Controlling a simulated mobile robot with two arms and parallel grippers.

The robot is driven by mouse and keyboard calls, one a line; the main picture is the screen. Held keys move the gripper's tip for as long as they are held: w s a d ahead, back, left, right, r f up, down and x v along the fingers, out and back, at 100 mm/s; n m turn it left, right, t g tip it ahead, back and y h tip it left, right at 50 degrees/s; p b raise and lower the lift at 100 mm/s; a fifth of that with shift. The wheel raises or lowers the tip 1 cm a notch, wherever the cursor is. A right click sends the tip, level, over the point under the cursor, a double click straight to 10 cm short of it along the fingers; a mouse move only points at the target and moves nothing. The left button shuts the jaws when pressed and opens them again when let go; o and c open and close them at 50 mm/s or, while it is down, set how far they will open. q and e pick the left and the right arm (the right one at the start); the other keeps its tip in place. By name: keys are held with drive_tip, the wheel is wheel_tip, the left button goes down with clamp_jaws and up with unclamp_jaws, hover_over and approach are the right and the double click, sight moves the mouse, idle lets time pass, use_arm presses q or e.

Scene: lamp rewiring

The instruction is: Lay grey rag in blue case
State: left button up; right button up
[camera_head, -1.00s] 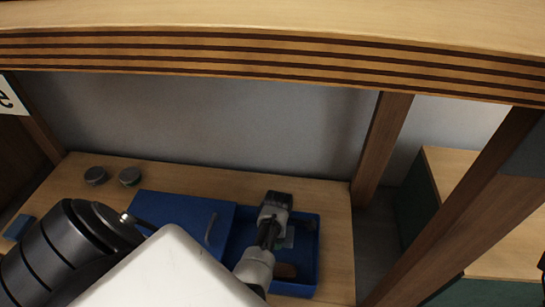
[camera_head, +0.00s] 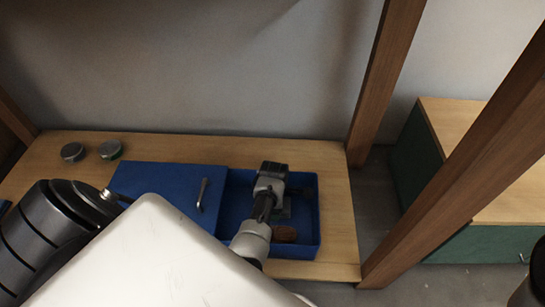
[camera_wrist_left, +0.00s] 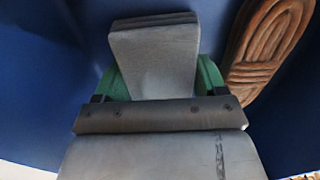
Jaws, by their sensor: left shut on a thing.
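The blue case (camera_head: 317,232) stands open on the lower wooden shelf, with its blue lid or cover panel (camera_head: 160,182) to its left. My left gripper (camera_wrist_left: 155,78) is down inside the case. Its green fingers are shut on the folded grey rag (camera_wrist_left: 155,50), one on each side. The case's blue walls and floor surround the rag in the left wrist view. Whether the rag touches the floor I cannot tell. In the head view my left wrist (camera_head: 268,190) hides most of the rag. My right gripper is not in view.
A brown coiled bundle (camera_wrist_left: 268,42) lies in the case, right of the rag; it also shows in the head view (camera_head: 284,234). Two round grey tins (camera_head: 73,152) stand at the shelf's back left. A wooden post (camera_head: 385,85) rises near the right end.

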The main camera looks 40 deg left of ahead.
use_arm(q)
drive_tip(key=shift+f, duration=0.25)
drive_tip(key=o, duration=0.9)
